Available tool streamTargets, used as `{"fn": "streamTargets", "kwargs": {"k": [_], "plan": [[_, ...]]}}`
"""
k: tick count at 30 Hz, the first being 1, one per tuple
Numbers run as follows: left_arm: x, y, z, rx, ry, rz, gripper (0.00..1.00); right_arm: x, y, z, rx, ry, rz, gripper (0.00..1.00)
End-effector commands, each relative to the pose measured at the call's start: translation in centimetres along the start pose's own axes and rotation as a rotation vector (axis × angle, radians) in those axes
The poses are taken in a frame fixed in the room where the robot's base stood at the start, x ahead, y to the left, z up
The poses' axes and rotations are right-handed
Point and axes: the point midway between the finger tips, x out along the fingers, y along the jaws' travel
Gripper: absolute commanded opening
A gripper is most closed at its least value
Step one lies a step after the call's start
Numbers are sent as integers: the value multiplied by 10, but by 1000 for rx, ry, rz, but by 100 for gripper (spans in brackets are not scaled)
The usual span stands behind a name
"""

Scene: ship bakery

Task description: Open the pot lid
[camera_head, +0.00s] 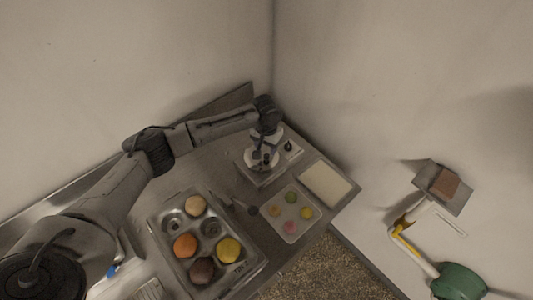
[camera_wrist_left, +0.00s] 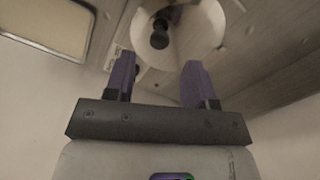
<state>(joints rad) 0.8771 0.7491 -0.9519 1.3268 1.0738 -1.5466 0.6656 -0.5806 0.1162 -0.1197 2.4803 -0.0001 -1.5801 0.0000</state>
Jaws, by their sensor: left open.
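The pot lid (camera_wrist_left: 205,32) is a pale round disc with a dark knob (camera_wrist_left: 158,38), seen in the left wrist view just beyond my fingertips. My left gripper (camera_wrist_left: 158,68) is open, its two purple fingers apart with nothing between them. The knob shows a little ahead of the gap between the fingers, apart from them. In the head view my left gripper (camera_head: 264,152) hangs over the pot area at the back of the counter and hides much of the pot. My right gripper does not show.
A metal tray (camera_head: 254,262) with several coloured round pieces stands at the front. A pale tray (camera_head: 275,208) with several small coloured pieces and a cream rectangular board (camera_head: 325,184) lie to the right. Walls close off the back. A green round object (camera_head: 459,281) is at far right.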

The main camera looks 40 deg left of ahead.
Motion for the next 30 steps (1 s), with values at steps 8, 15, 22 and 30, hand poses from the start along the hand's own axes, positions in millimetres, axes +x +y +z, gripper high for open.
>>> {"fn": "streamTargets", "kwargs": {"k": [8,15,22,30], "plan": [[36,0,0,1,-2,-1,50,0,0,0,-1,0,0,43],[47,0,0,1,-1,0,50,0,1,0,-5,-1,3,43],[48,0,0,2,0,0,50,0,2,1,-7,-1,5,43],[48,0,0,2,0,0,31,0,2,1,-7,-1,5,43]]}}
